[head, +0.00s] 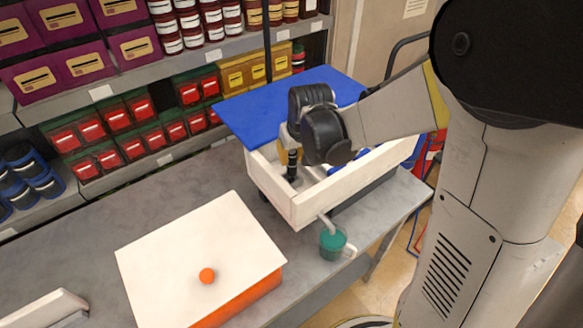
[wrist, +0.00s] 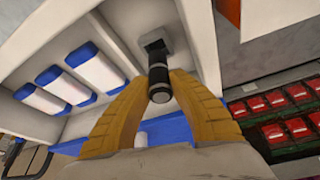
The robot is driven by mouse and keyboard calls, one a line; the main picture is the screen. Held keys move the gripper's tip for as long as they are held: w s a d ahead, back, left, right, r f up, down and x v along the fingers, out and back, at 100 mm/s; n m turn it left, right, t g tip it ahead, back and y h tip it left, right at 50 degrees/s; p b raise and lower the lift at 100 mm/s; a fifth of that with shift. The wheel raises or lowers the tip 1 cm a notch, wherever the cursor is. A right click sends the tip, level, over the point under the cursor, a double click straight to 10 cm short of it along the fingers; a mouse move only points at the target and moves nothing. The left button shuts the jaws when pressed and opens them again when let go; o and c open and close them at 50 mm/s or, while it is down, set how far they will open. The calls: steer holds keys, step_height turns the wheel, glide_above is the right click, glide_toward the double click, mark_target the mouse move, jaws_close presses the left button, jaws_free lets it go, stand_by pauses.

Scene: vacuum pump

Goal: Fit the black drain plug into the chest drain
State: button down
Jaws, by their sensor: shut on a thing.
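The chest is an open white box (head: 262,178) with a blue lid (head: 245,110) behind it. My gripper (head: 291,158) reaches down into its left part. In the wrist view, my yellow fingers (wrist: 158,84) are closed on the sides of the black drain plug (wrist: 158,92), a short cylinder with a paler ring. Beyond the plug is a dark square fitting (wrist: 151,42) at the chest's inner surface, apparently the drain. The plug lines up with it and seems to touch it; how deep it sits is hidden. In the head view the plug's dark lower end (head: 292,174) shows near the chest floor.
White-and-blue packs (wrist: 95,68) lie inside the chest beside the plug. A green mug (head: 331,243) stands under a pale spout on the chest's front. A white-topped orange box (head: 200,250) is at the front left. Stocked shelves (head: 160,155) line the back.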

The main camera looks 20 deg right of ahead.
mark_target(292, 167)
steer(key=shift+f+b, duration=0.35)
steer(key=shift+f, duration=1.7)
steer(key=shift+f, duration=0.15)
steer(key=c, duration=1.3)
jaws_free()
